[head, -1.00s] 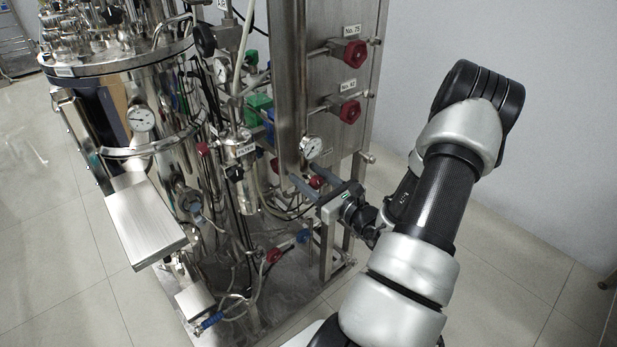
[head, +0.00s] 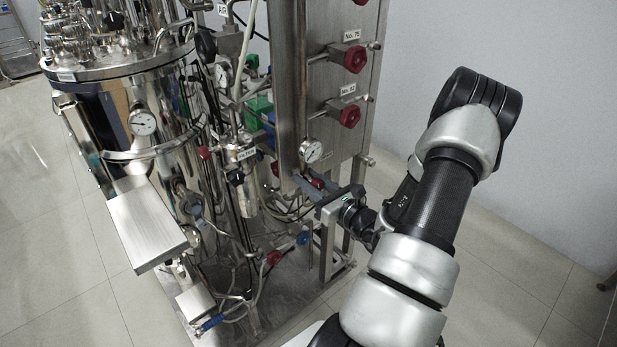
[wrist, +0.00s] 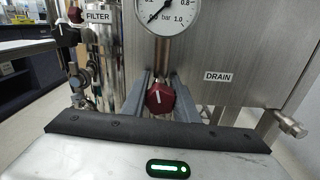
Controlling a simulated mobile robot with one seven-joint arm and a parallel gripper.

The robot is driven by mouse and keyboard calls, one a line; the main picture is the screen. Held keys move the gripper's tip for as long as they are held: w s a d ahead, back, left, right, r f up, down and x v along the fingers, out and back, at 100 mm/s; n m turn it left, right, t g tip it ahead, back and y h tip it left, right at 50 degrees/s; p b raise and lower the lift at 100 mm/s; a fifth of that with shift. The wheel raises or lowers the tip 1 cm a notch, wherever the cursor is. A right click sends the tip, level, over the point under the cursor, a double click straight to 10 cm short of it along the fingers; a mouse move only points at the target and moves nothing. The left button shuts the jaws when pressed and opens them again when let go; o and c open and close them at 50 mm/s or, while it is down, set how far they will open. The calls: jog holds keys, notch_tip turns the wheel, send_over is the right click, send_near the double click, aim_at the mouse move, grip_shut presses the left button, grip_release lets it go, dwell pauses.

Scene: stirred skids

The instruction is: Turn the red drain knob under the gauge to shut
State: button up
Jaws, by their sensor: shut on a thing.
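The red drain knob (wrist: 160,99) sits straight below the round gauge (wrist: 167,12) in the wrist view, beside a DRAIN label (wrist: 217,77). A short white mark on its face points nearly upward, tilted slightly left. My gripper (wrist: 160,104) has one grey finger on each side of the knob and is shut on it. In the head view the knob (head: 317,184) is partly hidden between the fingers of my gripper (head: 314,187), below the gauge (head: 310,151). The knob's stem is hidden.
Two larger red knobs, No. 75 (head: 355,60) and No. 82 (head: 349,116), stick out of the steel panel above. Pipes, hoses and a FILTER housing (head: 240,165) crowd the left. A steel pipe end (wrist: 291,126) juts out at right. Open floor lies beyond the panel at right.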

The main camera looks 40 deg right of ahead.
jog(key=m+p, duration=0.3)
jog(key=shift+r, duration=0.15)
jog(key=m+p, duration=0.2)
jog(key=m, duration=0.2)
jog(key=m+p, duration=0.4)
jog(key=m, duration=0.3)
jog(key=m+p, duration=0.1)
jog(key=m, duration=0.2)
jog(key=shift+f+m+p, duration=0.25)
jog(key=shift+m+p, duration=0.05)
jog(key=shift+f+m+p, duration=0.1)
jog(key=shift+m+p, duration=0.3)
jog(key=shift+m, duration=1.5)
jog(key=o, duration=1.1)
